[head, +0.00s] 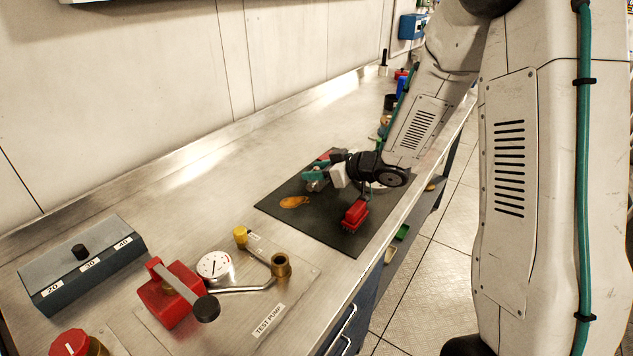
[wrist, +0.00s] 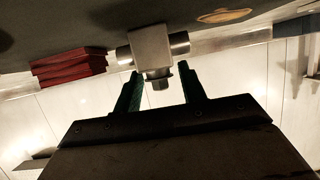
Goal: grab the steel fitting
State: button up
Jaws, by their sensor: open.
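The steel fitting is a grey, tee-shaped piece. In the wrist view the steel fitting (wrist: 152,48) is at the top middle, with its short stem pointing down between the tips of my gripper's green fingers (wrist: 163,75). The fingers are apart, one on each side of the stem, and I see no clear contact. In the head view my gripper (head: 315,177) is low over the dark mat (head: 345,240), and the fitting (head: 316,186) shows only as a small metallic bit beside the fingers, mostly hidden.
On the mat lie an orange flat piece (head: 295,202) and a red block (head: 355,214). A gauge (head: 213,265), a brass fitting (head: 281,266), a red valve (head: 170,295) and a blue-grey box (head: 82,262) stand at the near left. Bare bench lies left of the mat.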

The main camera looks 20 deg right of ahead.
jog(key=shift+w+a, duration=0.1)
jog(key=shift+a, duration=0.05)
grip_shut()
